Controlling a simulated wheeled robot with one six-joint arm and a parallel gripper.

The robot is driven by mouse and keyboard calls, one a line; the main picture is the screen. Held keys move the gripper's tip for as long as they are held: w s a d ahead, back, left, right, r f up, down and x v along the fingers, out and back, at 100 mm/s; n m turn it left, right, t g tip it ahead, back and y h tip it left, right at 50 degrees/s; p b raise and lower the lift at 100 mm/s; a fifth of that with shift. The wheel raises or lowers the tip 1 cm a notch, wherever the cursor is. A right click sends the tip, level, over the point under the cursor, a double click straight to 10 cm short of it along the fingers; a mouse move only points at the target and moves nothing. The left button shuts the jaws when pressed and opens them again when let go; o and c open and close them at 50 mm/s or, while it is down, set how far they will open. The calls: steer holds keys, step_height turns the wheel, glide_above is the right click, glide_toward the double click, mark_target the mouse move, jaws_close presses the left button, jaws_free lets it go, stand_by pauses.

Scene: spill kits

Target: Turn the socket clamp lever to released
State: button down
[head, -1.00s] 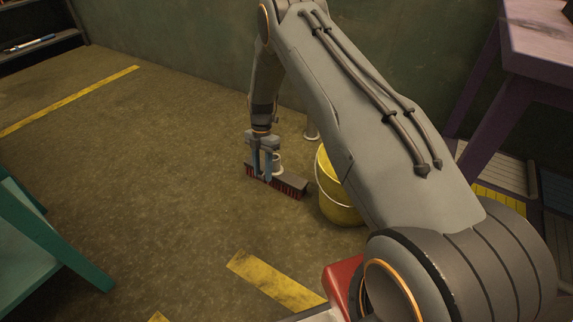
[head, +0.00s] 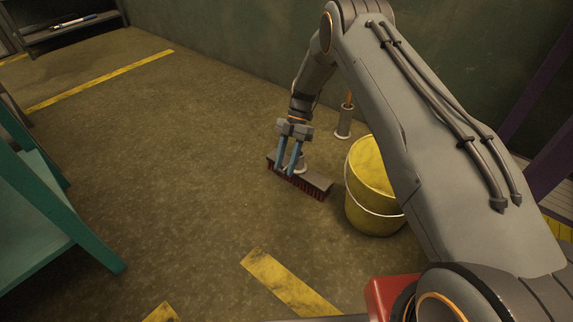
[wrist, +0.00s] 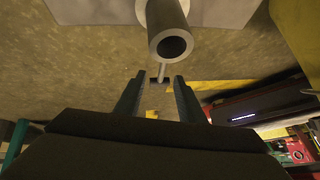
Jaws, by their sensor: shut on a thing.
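A broom head (head: 318,184) with a dark block and red bristles lies on the floor. Its grey socket (head: 299,165) shows just right of my gripper's fingers. In the wrist view the socket (wrist: 171,44) is a hollow tube seen at its open end, with a thin clamp lever (wrist: 162,72) below it. My gripper (head: 285,172) reaches down at the broom head. In the wrist view my gripper (wrist: 160,84) has its fingertips on either side of the lever's dark end, shut on it. The lever is hidden in the head view, and its exact setting I cannot tell.
A yellow bucket (head: 372,185) stands close right of the broom head. A grey cylindrical holder (head: 343,122) with an orange stick stands behind, near the wall. A teal table (head: 60,215) is at the left. Floor between table and broom is clear.

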steer(key=c, duration=1.2)
jaws_free()
steer(key=shift+p+v, duration=1.2)
steer(key=shift+v, duration=2.7)
steer(key=shift+d, duration=0.1)
